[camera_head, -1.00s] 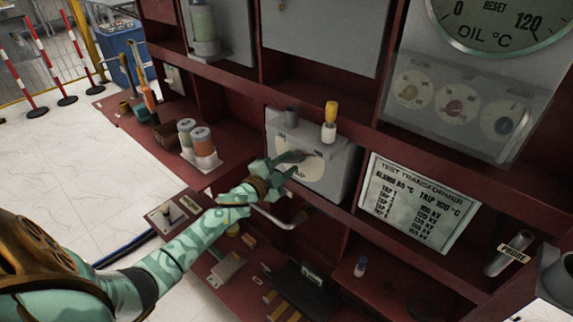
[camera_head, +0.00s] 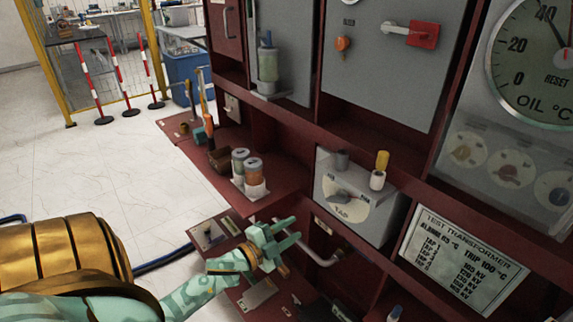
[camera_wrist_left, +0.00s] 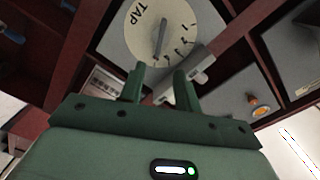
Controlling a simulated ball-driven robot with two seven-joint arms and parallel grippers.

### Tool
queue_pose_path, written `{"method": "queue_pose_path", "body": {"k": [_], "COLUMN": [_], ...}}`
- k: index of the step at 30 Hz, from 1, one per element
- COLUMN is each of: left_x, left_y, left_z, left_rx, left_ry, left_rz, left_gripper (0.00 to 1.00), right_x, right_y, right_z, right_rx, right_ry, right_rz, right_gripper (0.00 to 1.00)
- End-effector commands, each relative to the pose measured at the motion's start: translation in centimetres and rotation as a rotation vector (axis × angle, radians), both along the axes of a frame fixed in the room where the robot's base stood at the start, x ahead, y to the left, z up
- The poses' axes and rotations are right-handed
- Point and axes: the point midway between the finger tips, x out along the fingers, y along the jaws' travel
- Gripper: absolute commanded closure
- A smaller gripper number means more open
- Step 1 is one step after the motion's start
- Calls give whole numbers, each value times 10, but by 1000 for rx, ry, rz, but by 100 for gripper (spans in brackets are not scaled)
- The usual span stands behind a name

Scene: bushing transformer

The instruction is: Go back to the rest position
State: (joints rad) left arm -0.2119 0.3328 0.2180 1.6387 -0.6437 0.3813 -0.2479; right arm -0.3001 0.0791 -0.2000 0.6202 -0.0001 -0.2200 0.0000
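My left gripper (camera_head: 284,236) is green with a gold wrist band. In the head view it is to the lower left of the grey tap box, apart from it. In the left wrist view its two fingers (camera_wrist_left: 159,78) stand apart with nothing between them. The tap box (camera_head: 386,216) has a round pale dial (camera_head: 352,207) marked TAP with a grey pointer knob; the dial also shows in the left wrist view (camera_wrist_left: 140,30), beyond the fingers. My right gripper is in neither view.
The dark red transformer cabinet (camera_head: 290,119) fills the right side. A bent grey pipe handle (camera_head: 322,257) is close to the left gripper. Cans (camera_head: 253,172) stand on the red ledge. A TEST TRANSFORMER plate (camera_head: 462,262) is at lower right.

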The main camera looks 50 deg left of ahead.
Motion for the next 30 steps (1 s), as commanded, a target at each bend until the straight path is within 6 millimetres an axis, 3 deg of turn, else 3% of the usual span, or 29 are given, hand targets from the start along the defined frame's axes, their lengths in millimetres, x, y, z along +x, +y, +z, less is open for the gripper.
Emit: {"method": "queue_pose_path", "body": {"k": [19,22,23,26,30], "left_x": [-5,-5,-7,-22,-76], "left_y": [0,7,13,26,24], "left_z": [0,-7,-16,-69,-178], "left_rx": [-1,-26,-43,-127,-279], "left_ry": [0,30,55,189,467], "left_rz": [-1,34,55,142,288], "left_gripper": [67,67,67,67,67], "right_x": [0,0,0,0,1], "right_y": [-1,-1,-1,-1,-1], "right_z": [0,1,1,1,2], "right_rx": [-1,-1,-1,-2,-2], "right_ry": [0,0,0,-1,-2], "right_rz": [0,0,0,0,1], "right_gripper": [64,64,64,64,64]}}
